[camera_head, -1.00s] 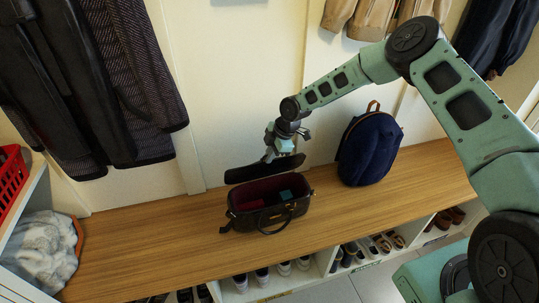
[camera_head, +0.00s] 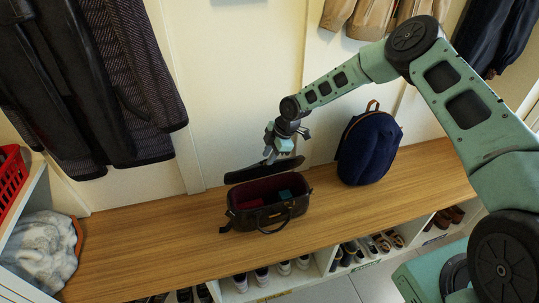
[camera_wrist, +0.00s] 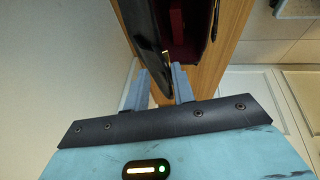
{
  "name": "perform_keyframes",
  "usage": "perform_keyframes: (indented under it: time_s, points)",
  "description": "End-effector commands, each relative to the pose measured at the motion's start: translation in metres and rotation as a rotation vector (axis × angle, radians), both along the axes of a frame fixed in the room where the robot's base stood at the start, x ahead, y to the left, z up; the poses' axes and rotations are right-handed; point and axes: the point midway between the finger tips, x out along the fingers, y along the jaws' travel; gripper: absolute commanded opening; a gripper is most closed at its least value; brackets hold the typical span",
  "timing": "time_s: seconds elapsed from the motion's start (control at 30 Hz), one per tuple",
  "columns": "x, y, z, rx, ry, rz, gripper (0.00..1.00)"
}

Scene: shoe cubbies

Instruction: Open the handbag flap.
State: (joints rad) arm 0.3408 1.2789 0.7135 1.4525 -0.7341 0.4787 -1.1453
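The black handbag (camera_head: 268,222) stands on the wooden bench with its top open, showing a dark red lining. Its black flap (camera_head: 263,170) is raised along the back side, toward the wall. My gripper (camera_head: 270,158) is at the flap's upper edge, behind the bag opening. In the wrist view, my gripper's two fingers (camera_wrist: 160,88) are apart, with the end of the flap (camera_wrist: 148,35) reaching between them. I cannot tell whether either finger touches it. The lining also shows in the wrist view (camera_wrist: 186,45).
A navy backpack (camera_head: 369,148) stands on the bench (camera_head: 150,240) right of the bag. Red and teal items lie inside the bag. Dark coats (camera_head: 90,80) hang at left. Shoes fill the cubbies below. The bench left of the bag is clear.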

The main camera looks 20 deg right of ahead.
Motion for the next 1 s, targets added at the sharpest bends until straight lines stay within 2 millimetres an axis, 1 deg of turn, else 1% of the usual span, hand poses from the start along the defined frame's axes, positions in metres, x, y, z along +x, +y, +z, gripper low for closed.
perform_keyframes:
  time_s: [0.27,1.0]
  points:
    - [0.0,-0.001,0.003,0.0,-0.001,0.0,0.25]
    - [-0.009,-0.017,0.049,0.0,-0.001,0.0,0.25]
